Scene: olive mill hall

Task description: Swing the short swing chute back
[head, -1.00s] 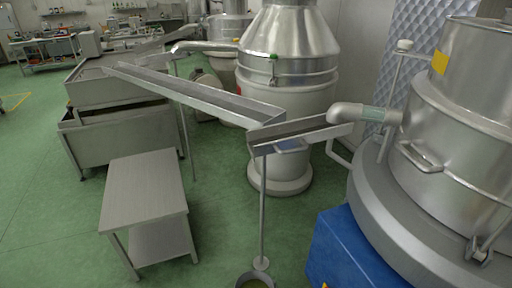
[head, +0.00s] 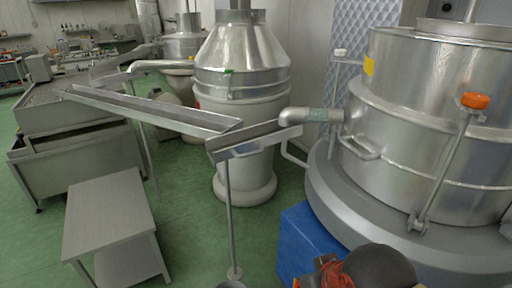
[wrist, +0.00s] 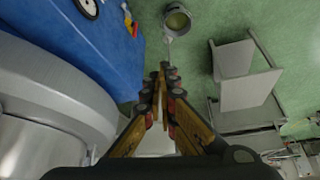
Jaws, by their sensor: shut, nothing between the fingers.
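The short swing chute (head: 255,140) is a narrow open metal trough on a thin upright post (head: 229,215), in the middle of the head view. Its right end lies under the spout (head: 308,116) of the right-hand steel vessel. Its left end is just below the lower end of the long chute (head: 150,108). My gripper (wrist: 166,75) points down in the wrist view, its fingers together and empty. In the head view only part of it shows at the bottom edge, apart from the chute. I cannot make out the chute's trough in the wrist view.
A bucket (wrist: 177,20) stands on the floor near the post's foot. A blue box (head: 297,243) and the big steel vessel (head: 400,120) with an orange-knobbed lever (head: 474,101) are at right. A low metal table (head: 108,215) stands at left.

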